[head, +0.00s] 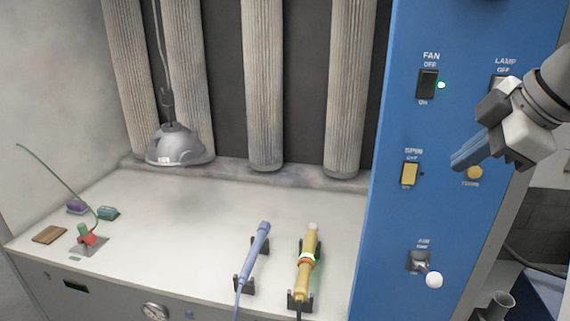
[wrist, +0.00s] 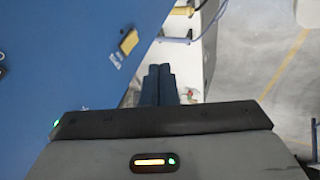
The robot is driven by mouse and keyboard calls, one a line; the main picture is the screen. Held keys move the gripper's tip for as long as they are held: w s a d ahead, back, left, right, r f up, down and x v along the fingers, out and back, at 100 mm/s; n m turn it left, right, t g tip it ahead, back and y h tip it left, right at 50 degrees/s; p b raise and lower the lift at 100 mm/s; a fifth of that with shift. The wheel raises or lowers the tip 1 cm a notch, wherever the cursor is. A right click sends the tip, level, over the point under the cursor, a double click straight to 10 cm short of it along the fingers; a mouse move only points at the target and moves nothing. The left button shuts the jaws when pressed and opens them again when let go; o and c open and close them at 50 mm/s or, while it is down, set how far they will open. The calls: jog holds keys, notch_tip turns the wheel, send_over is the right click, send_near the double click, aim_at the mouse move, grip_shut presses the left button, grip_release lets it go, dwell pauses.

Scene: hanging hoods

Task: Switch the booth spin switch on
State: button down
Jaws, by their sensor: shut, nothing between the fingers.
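The spin switch (head: 410,174) is a yellow rocker on the blue panel, with OFF printed above it and a small dark indicator dot at its right. I cannot tell which way it is tilted. A yellow rocker, apparently the same switch, shows in the wrist view (wrist: 128,42), left of and beyond my fingertips. My gripper (head: 459,162) is shut and empty, its blue fingers pointing left and down. In the head view it appears right of the switch and apart from it. The fingers show side by side in the wrist view (wrist: 159,70).
The lamp switch (head: 499,84) is partly hidden by my gripper. A round yellow button (head: 474,173) and a white-knobbed lever (head: 433,280) sit nearby. Blue (head: 253,254) and yellow (head: 305,268) tools rest in holders on the booth floor.

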aim_at(409, 174)
jog(key=w+f+p, duration=0.1)
jog(key=w+f, duration=0.2)
jog(key=w+f+p, duration=0.1)
jog(key=w+f, duration=0.1)
jog(key=w, duration=0.1)
jog(key=w+a+f+p, duration=0.1)
jog(key=w+f, duration=0.2)
jog(key=shift+f, duration=0.35)
jog(key=shift+f, duration=0.15)
